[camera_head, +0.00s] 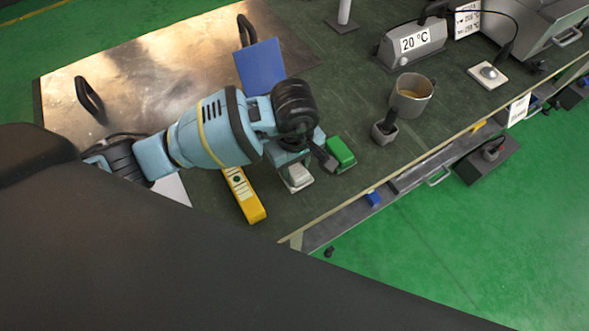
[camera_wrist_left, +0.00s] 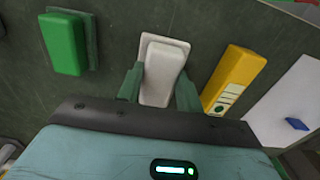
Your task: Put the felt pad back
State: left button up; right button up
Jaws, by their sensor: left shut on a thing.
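The felt pad, taken to be the whitish block (camera_wrist_left: 163,72), lies between the fingers of my left gripper (camera_wrist_left: 160,88) in the left wrist view. A pale, slightly larger plate shows behind its upper end. In the head view the pad (camera_head: 298,176) is just below my left gripper (camera_head: 308,160), close over the dark bench top. The gripper is shut on it. I cannot tell whether the pad touches the bench. My right gripper is in neither view.
A green block (camera_head: 340,152) stands close on the right. A yellow level-like tool (camera_head: 244,196) lies on the left. A grey mug (camera_head: 411,96) and a small dark holder (camera_head: 385,132) stand farther right. The bench's front edge (camera_head: 350,205) is near. A blue panel (camera_head: 260,66) stands behind the arm.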

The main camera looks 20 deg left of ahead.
aim_at(294, 167)
pick_arm(q)
jog(key=shift+f, duration=1.5)
jog(key=shift+f, duration=0.15)
jog(key=o, duration=0.9)
notch_tip(294, 167, up, 11)
jog(key=shift+f+p, duration=0.15)
jog(key=shift+p, duration=0.25)
jog(key=shift+r, duration=0.85)
jog(key=shift+s, duration=0.1)
